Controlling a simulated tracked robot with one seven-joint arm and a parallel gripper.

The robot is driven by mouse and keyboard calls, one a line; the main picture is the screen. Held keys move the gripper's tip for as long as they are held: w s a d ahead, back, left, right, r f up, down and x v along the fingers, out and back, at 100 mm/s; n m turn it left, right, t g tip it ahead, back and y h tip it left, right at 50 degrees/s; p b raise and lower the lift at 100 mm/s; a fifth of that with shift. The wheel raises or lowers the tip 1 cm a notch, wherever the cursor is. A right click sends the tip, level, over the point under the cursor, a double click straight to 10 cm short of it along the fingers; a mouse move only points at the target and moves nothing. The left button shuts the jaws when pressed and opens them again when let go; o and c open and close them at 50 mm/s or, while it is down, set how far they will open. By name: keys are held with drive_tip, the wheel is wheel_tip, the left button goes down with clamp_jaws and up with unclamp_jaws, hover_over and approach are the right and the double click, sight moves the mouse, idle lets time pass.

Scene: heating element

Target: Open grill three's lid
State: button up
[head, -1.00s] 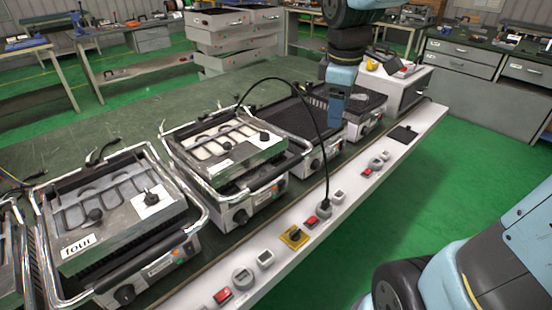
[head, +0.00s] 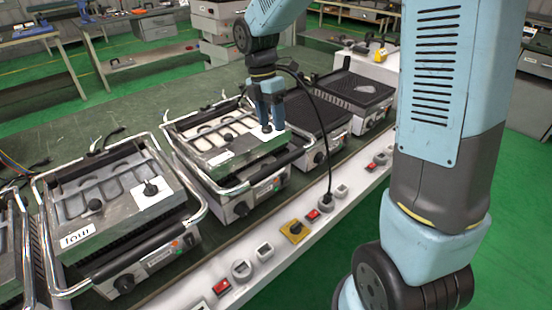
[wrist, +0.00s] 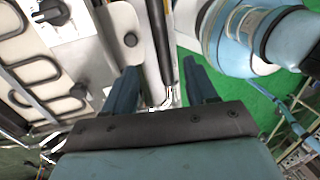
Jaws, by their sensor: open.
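The labelled middle grill, grill three (head: 215,190), stands on the bench beside the grill labelled "four". Its label is too small to read surely. Its lid (head: 225,135) is down, with heating coils and a knob on top. A dark handle bar (head: 262,168) runs along the front. My gripper (head: 271,127) is open and points down over the lid's right front corner. In the wrist view, a dark bar (wrist: 158,50) lies between the fingers of my gripper (wrist: 159,70), seemingly the handle. I cannot tell whether they touch it.
Grill four (head: 110,215) stands to the left, and more grills (head: 352,90) stand to the right. A black cable (head: 322,100) arches close to the right of my gripper. A white strip with switches and sockets (head: 262,268) runs along the bench front.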

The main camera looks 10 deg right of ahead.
sight(279, 160)
drive_tip(key=x, duration=1.2)
drive_tip(key=shift+d+f, duration=0.25)
drive_tip(key=shift+f, duration=0.05)
drive_tip(key=shift+c, duration=0.5)
clamp_jaws()
